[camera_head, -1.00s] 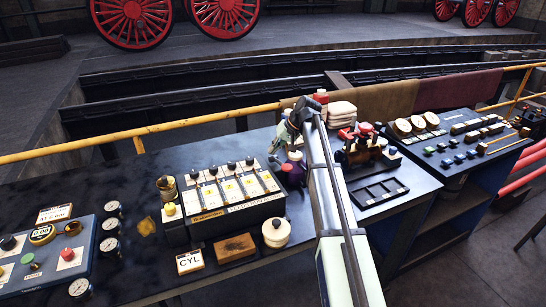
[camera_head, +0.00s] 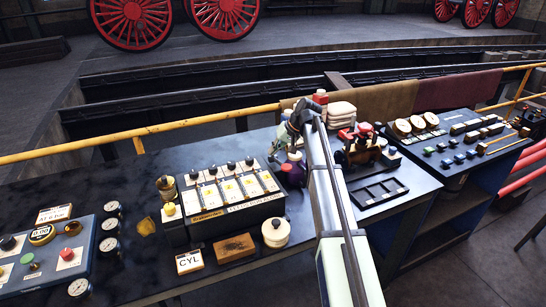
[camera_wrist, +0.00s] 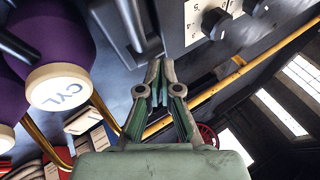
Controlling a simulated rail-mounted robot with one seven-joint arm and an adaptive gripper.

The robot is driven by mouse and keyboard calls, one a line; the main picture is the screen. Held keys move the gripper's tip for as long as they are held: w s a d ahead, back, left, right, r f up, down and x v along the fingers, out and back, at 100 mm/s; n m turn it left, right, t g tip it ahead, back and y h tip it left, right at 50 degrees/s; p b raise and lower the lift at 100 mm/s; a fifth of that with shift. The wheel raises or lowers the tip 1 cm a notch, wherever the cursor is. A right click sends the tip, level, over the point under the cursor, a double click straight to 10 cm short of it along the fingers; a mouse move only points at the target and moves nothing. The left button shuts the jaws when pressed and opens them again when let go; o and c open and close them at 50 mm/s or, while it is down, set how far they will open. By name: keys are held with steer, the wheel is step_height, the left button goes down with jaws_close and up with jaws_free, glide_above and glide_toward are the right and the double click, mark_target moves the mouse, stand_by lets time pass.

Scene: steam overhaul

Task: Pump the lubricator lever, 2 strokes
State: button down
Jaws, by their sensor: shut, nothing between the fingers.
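The lubricator (camera_head: 226,205) is a dark box with a row of sight panels and black knobs, left of my arm in the head view. A yellow knob (camera_head: 170,209) stands at its left end; I cannot tell if it is the lever's end. My gripper (camera_head: 276,156) is up behind the lubricator's right end, above the table. In the wrist view my gripper (camera_wrist: 160,66) has its green fingers together and empty. A dark bar like a handle (camera_wrist: 132,24) is just beyond the fingertips, apparently untouched. Black knobs on a white panel (camera_wrist: 214,22) show to its right.
Purple bottles (camera_head: 293,174) stand close to my gripper; one with a white CYL cap (camera_wrist: 58,87) is near in the wrist view. A cream pot (camera_head: 276,233), a wooden block (camera_head: 234,248) and a CYL sign (camera_head: 190,262) lie in front. A yellow rail (camera_head: 190,122) runs behind.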

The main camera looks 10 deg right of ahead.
mark_target(274, 158)
steer(key=shift+s+f+b, duration=0.2)
steer(key=shift+s+f, duration=0.25)
steer(key=shift+f, duration=0.2)
steer(key=shift+s+f+b, duration=0.15)
steer(key=shift+s+f, duration=0.25)
steer(key=shift+f, duration=0.2)
stand_by(0.6)
steer(key=shift+r, duration=0.1)
steer(key=shift+w+a+r+p, duration=0.25)
steer(key=shift+w+r+p, duration=0.15)
steer(key=shift+r+p, duration=0.25)
steer(key=shift+w+r, duration=0.3)
steer(key=shift+w+r, duration=0.1)
steer(key=shift+w+r, duration=0.15)
steer(key=shift+r, duration=0.25)
steer(key=r+p, duration=0.1)
steer(key=r, duration=0.1)
steer(key=w+r+p, duration=0.1)
steer(key=r, duration=0.1)
steer(key=shift+w+r, duration=0.1)
